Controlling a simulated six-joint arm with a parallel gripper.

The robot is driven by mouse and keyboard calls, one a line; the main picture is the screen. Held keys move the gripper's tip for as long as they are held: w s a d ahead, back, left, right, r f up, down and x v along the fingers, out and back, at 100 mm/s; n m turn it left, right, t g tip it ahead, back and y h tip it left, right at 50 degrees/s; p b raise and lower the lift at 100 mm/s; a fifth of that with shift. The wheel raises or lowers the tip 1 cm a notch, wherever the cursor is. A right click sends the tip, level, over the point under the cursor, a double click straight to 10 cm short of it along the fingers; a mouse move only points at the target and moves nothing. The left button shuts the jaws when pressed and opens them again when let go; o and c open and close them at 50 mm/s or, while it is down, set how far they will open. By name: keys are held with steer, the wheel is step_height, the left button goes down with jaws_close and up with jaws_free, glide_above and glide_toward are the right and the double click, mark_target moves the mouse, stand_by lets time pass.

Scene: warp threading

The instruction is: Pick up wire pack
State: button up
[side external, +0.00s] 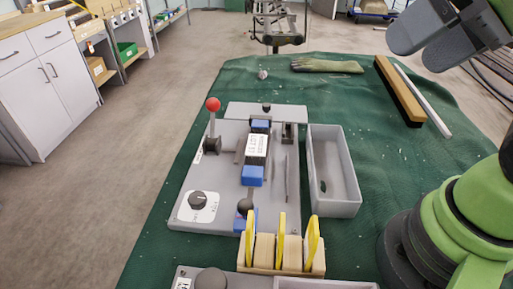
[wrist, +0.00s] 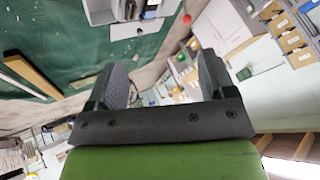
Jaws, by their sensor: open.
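My gripper (side external: 430,38) is high at the top right of the side view, well away from the fixture, with dark grey fingers. In the wrist view my gripper (wrist: 163,78) shows its two fingers wide apart with nothing between them. No part is plainly marked as the wire pack. A white-labelled block with blue ends (side external: 255,155) sits on the grey fixture plate (side external: 222,170). A wooden block (side external: 262,252) with upright yellow pieces stands at the plate's near edge. I cannot tell which of these is the wire pack.
A grey open tray (side external: 345,185) lies right of the plate. A red-knobbed lever (side external: 213,105) stands at the plate's left, with a black dial (side external: 198,200) nearer. A wooden bar (side external: 400,90) and gloves (side external: 325,65) lie on the green cloth (side external: 330,95).

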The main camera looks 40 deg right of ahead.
steer(key=w+m+g, duration=0.2)
steer(key=w+g, duration=0.1)
steer(key=w, duration=0.8)
steer(key=m+g+h, duration=0.2)
steer(key=m+g, duration=0.1)
steer(key=g, duration=0.1)
glide_above(257, 140)
steer(key=f, duration=2.2)
steer(key=shift+w+d+f, duration=0.1)
steer(key=shift+d+f, duration=0.2)
steer(key=shift+d, duration=0.1)
steer(key=f, duration=0.5)
steer(key=shift+a+f, duration=0.3)
steer(key=shift+a, duration=0.05)
steer(key=shift+c, duration=0.4)
